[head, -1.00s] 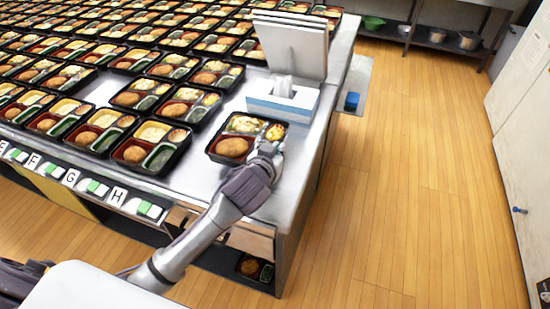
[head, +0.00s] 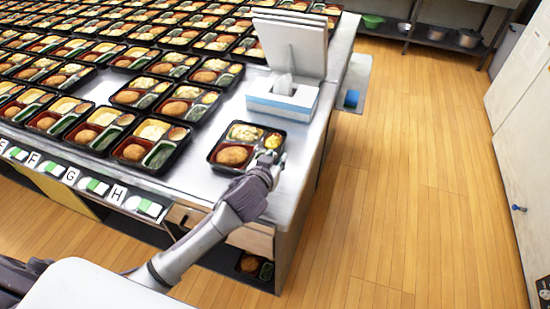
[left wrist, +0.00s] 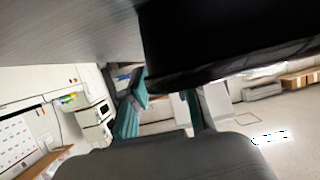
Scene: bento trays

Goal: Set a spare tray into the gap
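The spare tray (head: 216,163) is a black bento box with a brown croquette, pale and yellow food, at the counter's front right, apart from the rows. My left gripper (head: 268,163) is at its right front side and appears shut on its wall. In the left wrist view the tray (left wrist: 235,45) is a large dark shape covering part of the gripper's teal fingers (left wrist: 165,105). Whether the tray touches the counter is unclear. The gap (head: 100,90) is a bare patch of counter among the rows, behind the front trays. My right gripper is not in view.
Filled trays (head: 145,148) stand in close rows to the left. A tissue box (head: 282,100) and upright white panels (head: 292,42) stand behind the spare tray. Lettered labels (head: 117,194) line the front edge. Another tray (head: 255,268) is on a shelf below. Bare counter lies around the spare tray.

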